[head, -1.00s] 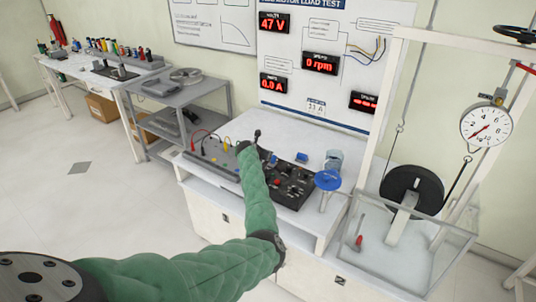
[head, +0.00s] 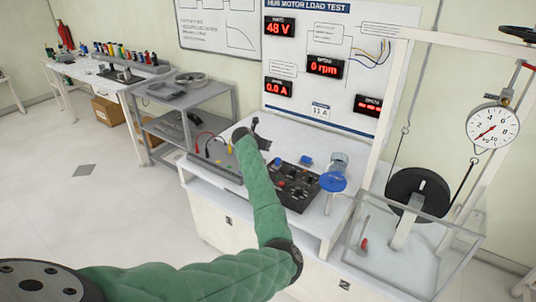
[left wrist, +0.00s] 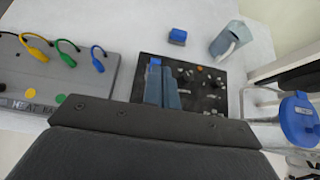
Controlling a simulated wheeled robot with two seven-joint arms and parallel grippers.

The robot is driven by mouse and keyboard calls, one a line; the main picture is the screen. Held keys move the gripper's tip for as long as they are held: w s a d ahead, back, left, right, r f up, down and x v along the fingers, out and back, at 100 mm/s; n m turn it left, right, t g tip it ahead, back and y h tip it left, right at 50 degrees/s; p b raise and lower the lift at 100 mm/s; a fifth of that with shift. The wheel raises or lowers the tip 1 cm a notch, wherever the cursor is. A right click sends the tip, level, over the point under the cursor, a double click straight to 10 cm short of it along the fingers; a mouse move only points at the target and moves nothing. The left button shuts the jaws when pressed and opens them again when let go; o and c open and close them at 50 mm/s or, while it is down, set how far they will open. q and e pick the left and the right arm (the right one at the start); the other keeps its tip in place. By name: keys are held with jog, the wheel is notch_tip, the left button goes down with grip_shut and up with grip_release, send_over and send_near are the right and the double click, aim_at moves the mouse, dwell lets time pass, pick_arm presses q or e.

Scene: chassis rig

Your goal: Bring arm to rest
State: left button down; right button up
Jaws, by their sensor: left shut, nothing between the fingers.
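My left arm, in a green sleeve, reaches from the lower left of the head view over the white bench (head: 240,185). My left gripper (head: 259,133) is raised above the bench, near the black control box (head: 292,188). In the left wrist view the gripper's fingers (left wrist: 164,82) are together and empty, in front of the control box (left wrist: 205,88). The gripper appears to touch nothing. My right gripper is not in view.
A grey box with coloured leads (left wrist: 40,70) stands left of the control box. A blue block (left wrist: 177,36) and a jug (left wrist: 231,38) are behind. A clear-walled wheel rig with a dial (head: 493,127) stands right. Open floor (head: 100,220) lies left.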

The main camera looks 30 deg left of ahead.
pick_arm(q)
jog(key=shift+s+r, duration=0.15)
jog(key=shift+r, duration=0.35)
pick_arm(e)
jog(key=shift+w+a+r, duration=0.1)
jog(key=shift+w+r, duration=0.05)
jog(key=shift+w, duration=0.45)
